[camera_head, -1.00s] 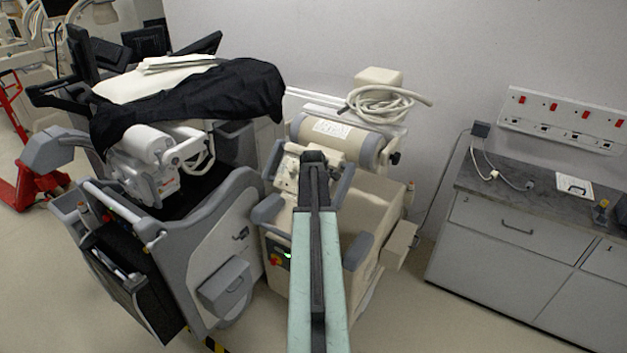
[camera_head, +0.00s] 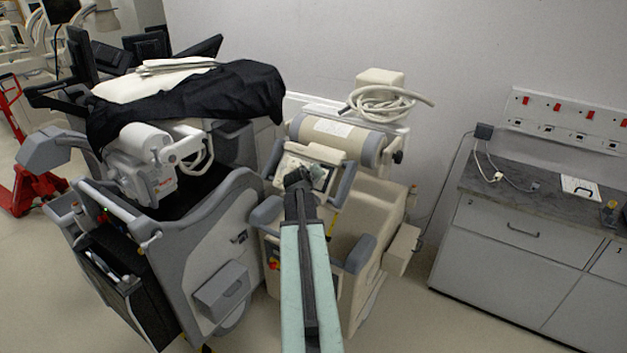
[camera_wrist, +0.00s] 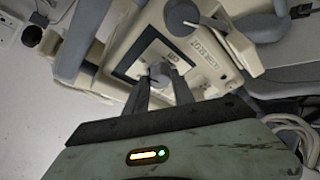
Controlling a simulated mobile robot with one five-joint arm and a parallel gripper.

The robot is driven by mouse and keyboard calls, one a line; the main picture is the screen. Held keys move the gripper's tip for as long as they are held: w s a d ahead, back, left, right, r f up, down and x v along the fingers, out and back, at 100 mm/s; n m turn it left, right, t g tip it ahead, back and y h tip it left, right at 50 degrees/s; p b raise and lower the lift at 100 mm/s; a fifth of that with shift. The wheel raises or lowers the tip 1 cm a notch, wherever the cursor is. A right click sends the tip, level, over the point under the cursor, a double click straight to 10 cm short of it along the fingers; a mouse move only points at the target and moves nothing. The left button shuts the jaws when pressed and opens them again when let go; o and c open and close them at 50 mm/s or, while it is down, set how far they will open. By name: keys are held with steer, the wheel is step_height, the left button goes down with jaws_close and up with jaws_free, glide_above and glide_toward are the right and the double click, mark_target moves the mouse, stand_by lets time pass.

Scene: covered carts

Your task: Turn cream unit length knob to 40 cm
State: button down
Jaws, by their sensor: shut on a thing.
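The cream unit (camera_head: 375,213) stands in the middle of the head view, with its tilted control panel facing my arm. My gripper (camera_head: 297,178) reaches that panel and covers part of it. In the wrist view my gripper (camera_wrist: 160,82) is shut on a small grey knob (camera_wrist: 159,71). One finger is on each side of the knob, at the edge of a dark-framed plate (camera_wrist: 135,60). Small print beside the knob seems to read "cm". The knob's pointer and the full scale are too small or hidden to read.
A grey cart (camera_head: 215,235) with a black cover (camera_head: 200,105) stands close on the left. Grey bumpers (camera_head: 358,253) flank the cream unit. A coiled hose (camera_head: 378,103) lies on its top. A grey cabinet (camera_head: 510,245) is at right, with open floor between.

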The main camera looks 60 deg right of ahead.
steer(key=shift+f+m+g+h+b, duration=0.1)
steer(key=shift+m+g+h+b, duration=0.2)
steer(key=shift+m, duration=0.6)
steer(key=c, duration=1.1)
jaws_free()
steer(key=shift+o, duration=0.2)
steer(key=shift+a, duration=0.1)
steer(key=p+v, duration=0.3)
steer(key=v, duration=0.4)
steer(key=shift+a, duration=0.3)
